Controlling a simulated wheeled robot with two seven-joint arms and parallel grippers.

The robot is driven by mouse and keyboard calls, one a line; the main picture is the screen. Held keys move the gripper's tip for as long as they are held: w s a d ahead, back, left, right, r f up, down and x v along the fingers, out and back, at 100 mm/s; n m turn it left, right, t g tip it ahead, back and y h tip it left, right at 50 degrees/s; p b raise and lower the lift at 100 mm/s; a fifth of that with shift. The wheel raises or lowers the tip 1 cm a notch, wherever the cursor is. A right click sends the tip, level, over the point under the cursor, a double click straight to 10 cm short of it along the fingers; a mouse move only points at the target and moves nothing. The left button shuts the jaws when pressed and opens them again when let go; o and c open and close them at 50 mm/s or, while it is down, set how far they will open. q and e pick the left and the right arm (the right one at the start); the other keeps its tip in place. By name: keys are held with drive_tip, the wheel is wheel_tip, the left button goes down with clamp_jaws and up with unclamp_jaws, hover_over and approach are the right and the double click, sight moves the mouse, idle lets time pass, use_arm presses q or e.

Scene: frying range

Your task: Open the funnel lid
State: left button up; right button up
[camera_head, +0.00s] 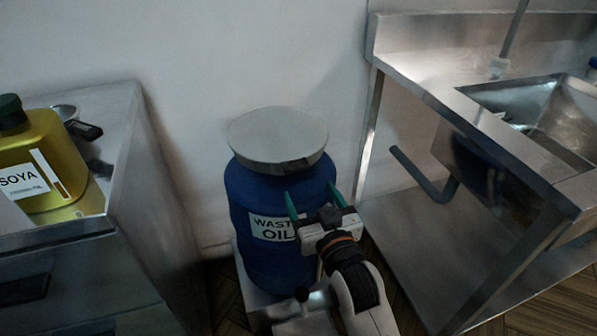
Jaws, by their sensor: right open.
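The funnel lid (277,137) is a round, pale grey disc lying flat and closed on top of the blue waste oil drum (262,205). The drum carries a white label reading "WASTE OIL". My right gripper (312,200) is in front of the drum, at its right side and below the lid. Its two green-tipped fingers are spread apart and point toward the drum and lid, with nothing visible between them but the drum behind. I cannot tell whether the fingertips touch the drum. My left gripper is not in view.
A metal counter (130,130) on the left holds a yellow soya oil jug (50,150) with a dark cap and a small black-handled item. A steel sink unit (480,110) with a lower shelf stands on the right. The wall is close behind the drum.

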sight(298, 169)
drive_tip(key=b+x, duration=0.1)
drive_tip(key=x, duration=0.7)
drive_tip(key=shift+f, duration=0.15)
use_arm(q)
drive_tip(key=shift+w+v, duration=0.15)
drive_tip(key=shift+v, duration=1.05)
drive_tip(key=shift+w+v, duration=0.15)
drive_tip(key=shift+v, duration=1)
use_arm(e)
drive_tip(key=shift+w+a, duration=0.1)
drive_tip(key=shift+w, duration=0.35)
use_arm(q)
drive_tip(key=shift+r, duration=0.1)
use_arm(e)
drive_tip(key=c, duration=1.4)
